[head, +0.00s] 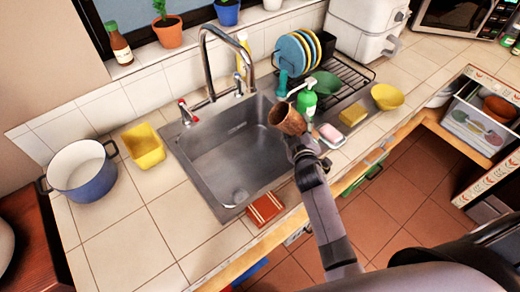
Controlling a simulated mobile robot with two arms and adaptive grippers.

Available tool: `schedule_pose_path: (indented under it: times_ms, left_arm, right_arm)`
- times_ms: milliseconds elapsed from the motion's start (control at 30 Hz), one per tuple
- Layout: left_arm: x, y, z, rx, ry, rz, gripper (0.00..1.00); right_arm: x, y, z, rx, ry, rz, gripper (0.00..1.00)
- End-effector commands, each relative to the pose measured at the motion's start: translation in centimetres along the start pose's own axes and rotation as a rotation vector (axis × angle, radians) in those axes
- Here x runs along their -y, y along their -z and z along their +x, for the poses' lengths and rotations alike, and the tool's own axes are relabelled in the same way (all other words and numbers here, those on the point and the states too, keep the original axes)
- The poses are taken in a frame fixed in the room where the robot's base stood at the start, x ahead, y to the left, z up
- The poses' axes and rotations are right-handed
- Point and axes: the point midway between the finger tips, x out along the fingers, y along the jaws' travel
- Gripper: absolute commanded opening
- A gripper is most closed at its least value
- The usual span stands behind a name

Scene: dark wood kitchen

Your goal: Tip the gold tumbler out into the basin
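The gold tumbler (289,120), brownish-gold here, is tilted at the right edge of the steel basin (232,150), its dark mouth facing up-left toward the basin. My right gripper (301,140) is at the tumbler's lower end and appears shut on it; the fingertips are partly hidden. No contents or stream can be made out. The basin looks empty apart from its drain. My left gripper is not in view.
A tall faucet (207,62) stands behind the basin. A green soap bottle (306,100), pink soap (331,133), yellow sponge (352,114) and dish rack (325,85) crowd the right. A yellow tub (144,147) and blue pot (82,172) stand left.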

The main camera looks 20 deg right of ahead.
Motion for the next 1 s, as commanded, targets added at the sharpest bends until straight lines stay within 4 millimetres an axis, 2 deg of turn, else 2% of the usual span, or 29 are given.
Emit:
schedule_pose_path:
  times_ms: [500,700,1000]
  left_arm:
    - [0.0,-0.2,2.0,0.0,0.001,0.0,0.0]
    - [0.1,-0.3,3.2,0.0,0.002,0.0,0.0]
    - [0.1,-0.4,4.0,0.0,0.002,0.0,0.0]
  right_arm:
    - [-0.3,-0.4,0.1,0.044,-0.06,-0.325,0.0]
    - [0.3,-1.0,0.3,0.058,-0.075,-0.409,0.0]
    - [0.7,-1.3,0.4,0.068,-0.088,-0.478,0.0]
